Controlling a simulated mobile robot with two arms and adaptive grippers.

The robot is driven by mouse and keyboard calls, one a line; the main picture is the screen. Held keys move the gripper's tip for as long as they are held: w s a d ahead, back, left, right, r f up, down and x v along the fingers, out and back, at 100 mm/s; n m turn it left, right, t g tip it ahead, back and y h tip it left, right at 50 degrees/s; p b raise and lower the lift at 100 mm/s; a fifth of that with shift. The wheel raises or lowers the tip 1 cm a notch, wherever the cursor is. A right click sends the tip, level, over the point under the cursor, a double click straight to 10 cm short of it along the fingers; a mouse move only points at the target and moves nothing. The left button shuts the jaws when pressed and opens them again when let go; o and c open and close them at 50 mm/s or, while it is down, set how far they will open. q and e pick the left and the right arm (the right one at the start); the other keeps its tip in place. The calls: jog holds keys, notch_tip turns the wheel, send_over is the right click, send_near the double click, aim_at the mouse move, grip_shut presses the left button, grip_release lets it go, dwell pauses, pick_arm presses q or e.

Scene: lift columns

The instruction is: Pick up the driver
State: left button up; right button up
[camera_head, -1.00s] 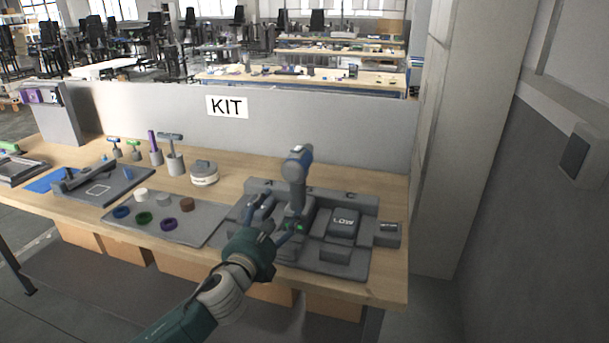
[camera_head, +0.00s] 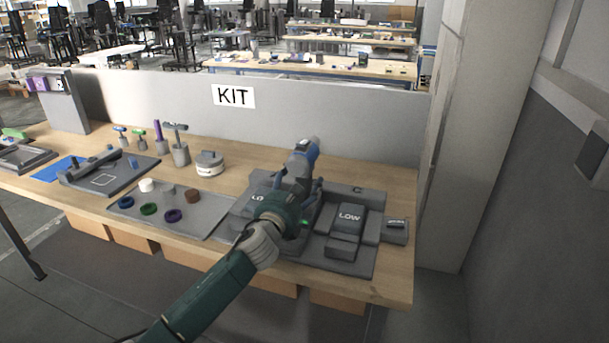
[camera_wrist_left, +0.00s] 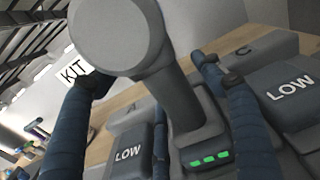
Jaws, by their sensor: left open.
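The driver (camera_head: 303,160) stands upright in a grey dock on the workbench, a grey and blue power tool. In the left wrist view the driver (camera_wrist_left: 172,95) fills the middle, with its round head end close to the camera and a base with green lights below. My left gripper (camera_head: 303,193) is at the driver's handle in the head view. In the left wrist view the fingers of my left gripper (camera_wrist_left: 155,75) are open, one on each side of the handle. I cannot tell whether either finger touches it. My right gripper is not in view.
Grey blocks marked LOW (camera_head: 349,217) flank the driver. A smaller grey block (camera_head: 396,231) sits at the bench's right end. A grey tray (camera_head: 196,222) with coloured rings lies to the left, near a white-banded round container (camera_head: 209,164). A KIT panel (camera_head: 330,118) stands behind.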

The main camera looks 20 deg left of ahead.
pick_arm(q)
jog(key=shift+w, duration=0.9)
jog(key=shift+s, duration=0.1)
jog(key=shift+c, duration=0.3)
grip_shut()
jog(key=shift+r, duration=0.25)
jog(key=shift+r, duration=0.1)
